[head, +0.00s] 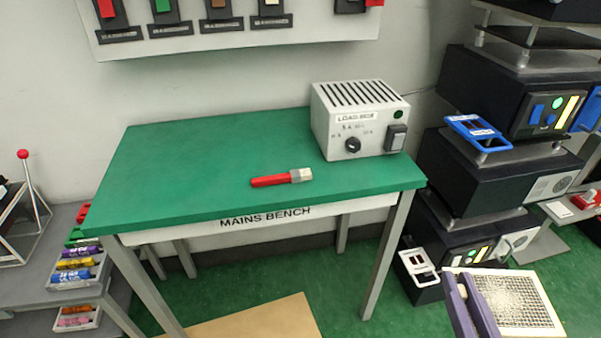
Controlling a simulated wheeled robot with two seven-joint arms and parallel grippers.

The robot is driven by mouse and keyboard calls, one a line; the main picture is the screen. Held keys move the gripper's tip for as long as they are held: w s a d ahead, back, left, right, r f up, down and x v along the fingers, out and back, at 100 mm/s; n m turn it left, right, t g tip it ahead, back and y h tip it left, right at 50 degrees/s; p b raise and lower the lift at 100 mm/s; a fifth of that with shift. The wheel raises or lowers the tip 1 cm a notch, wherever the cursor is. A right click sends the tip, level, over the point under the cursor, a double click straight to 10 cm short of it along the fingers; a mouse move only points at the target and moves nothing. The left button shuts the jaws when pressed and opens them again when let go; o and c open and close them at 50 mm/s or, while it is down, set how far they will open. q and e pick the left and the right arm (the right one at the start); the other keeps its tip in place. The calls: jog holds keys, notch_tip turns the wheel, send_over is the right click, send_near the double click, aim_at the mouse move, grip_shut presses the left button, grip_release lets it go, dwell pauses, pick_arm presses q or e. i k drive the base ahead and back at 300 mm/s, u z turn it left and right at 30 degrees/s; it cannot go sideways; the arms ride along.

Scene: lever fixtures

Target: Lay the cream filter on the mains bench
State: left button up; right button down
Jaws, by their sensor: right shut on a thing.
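The cream filter (519,303), a square cream frame with a dark mesh, is at the lower right of the head view. My right gripper (478,300), with purple fingers, is shut on the filter's left edge. It holds the filter right of and nearer than the bench. The mains bench (200,165) has a green top and a white front label strip. My left gripper is not in view.
The bench top's left half is clear. Dark equipment stacks (475,175) stand to the right. A grey side table (35,262) is at left.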

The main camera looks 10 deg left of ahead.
aim_at(193, 190)
jog(key=k, duration=0.45)
jog(key=u, duration=2.15)
jog(key=i, duration=1.45)
jog(key=z, duration=1.6)
